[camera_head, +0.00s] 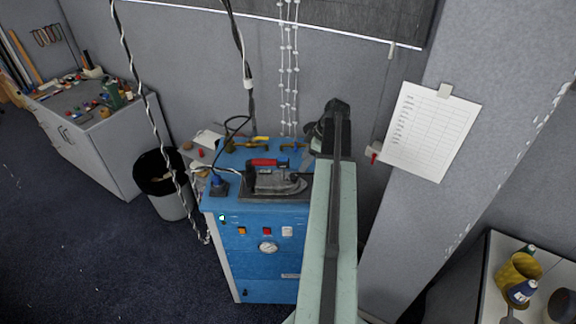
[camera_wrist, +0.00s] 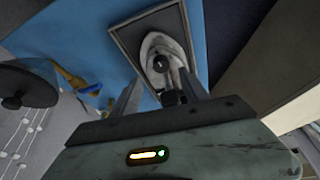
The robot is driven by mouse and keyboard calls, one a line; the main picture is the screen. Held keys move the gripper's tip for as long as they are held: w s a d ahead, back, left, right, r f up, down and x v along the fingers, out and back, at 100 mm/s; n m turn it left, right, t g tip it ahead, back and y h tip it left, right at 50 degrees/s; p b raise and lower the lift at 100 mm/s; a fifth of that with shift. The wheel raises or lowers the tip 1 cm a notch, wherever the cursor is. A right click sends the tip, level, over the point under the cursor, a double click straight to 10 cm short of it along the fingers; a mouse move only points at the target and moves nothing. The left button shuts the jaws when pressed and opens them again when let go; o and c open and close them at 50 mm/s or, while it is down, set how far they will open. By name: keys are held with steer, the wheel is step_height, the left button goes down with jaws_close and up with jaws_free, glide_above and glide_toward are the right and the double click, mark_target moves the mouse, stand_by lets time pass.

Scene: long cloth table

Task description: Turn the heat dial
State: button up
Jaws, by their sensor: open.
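The iron (camera_wrist: 165,45) also shows in the wrist view, framed by the rest's edge. A small round black dial (camera_wrist: 161,63) sits on the iron's body; I cannot tell any marks on it. My gripper (camera_wrist: 161,82) is open and empty, with one finger on each side of the dial in the picture. I cannot tell how far it is from the dial.
The blue station (camera_head: 265,275) has coloured switches and a round white gauge (camera_head: 268,247) on its front. Brass valves (camera_head: 250,145) stand behind the iron. Twisted cables hang left. A bin (camera_head: 165,190) stands left; a pillar rises right.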

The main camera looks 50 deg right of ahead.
mark_target(295, 175)
steer(key=b+x, duration=0.7)
steer(key=x, duration=0.1)
steer(key=shift+a, duration=0.15)
steer(key=shift+r, duration=0.15)
steer(key=shift+c, duration=0.6)
jaws_close()
